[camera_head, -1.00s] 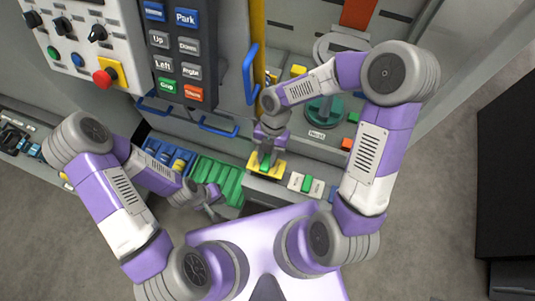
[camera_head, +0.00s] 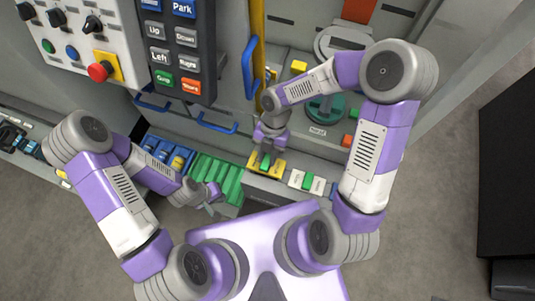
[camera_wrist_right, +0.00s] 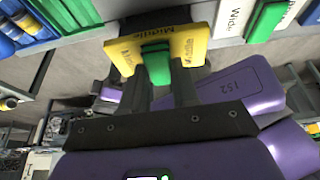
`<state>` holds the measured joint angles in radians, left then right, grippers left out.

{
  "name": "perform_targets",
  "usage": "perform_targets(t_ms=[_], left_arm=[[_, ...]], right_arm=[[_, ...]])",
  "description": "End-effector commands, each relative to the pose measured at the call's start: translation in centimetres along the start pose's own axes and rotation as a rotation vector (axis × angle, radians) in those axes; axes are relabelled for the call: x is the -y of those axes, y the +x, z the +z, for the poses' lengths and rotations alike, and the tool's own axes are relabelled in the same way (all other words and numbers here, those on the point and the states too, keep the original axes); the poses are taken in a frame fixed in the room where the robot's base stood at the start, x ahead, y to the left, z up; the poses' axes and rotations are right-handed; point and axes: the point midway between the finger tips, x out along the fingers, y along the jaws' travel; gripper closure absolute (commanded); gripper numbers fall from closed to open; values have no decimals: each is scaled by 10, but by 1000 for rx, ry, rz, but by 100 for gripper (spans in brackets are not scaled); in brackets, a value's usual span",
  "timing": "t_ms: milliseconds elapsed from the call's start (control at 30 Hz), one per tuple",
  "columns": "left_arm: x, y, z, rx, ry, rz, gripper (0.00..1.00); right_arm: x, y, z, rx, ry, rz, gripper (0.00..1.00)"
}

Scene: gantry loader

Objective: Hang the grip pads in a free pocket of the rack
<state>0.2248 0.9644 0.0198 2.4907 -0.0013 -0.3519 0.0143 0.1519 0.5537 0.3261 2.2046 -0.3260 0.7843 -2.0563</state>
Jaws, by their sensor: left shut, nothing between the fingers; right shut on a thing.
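The yellow grip pads (camera_head: 279,168), marked "Middle", have a green piece in their middle. They also show in the right wrist view (camera_wrist_right: 190,48). My right gripper (camera_head: 266,152) is shut on the green piece (camera_wrist_right: 156,52), a finger on either side. The pads are at the grey ledge (camera_head: 240,170); I cannot tell whether they rest in a pocket or are just in front of it. White "Wide" pads (camera_head: 318,186) with a green middle sit just right on the same ledge (camera_wrist_right: 232,45). My left gripper (camera_head: 212,203) is shut and empty, below the green slotted rack (camera_head: 217,178).
A blue bin (camera_head: 160,152) with blue and yellow parts is left of the green rack. Blue handles (camera_head: 218,127) stick out behind it. A button panel (camera_head: 175,50) hangs at upper left. A yellow block (camera_head: 299,67) and a round teal part (camera_head: 325,108) are farther back.

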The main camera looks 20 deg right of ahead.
Motion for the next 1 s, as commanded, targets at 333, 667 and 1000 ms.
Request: perform_targets(t_ms=[333,667,1000], left_arm=[[-6,-17,1,0,0,0,100],[-12,-33,1,0,0,0,100],[-18,-50,2,0,0,0,100]], right_arm=[[0,-19,-8,0,0,1,100],[0,-37,-15,0,0,1,100],[0,-55,-23,1,0,1,100]])
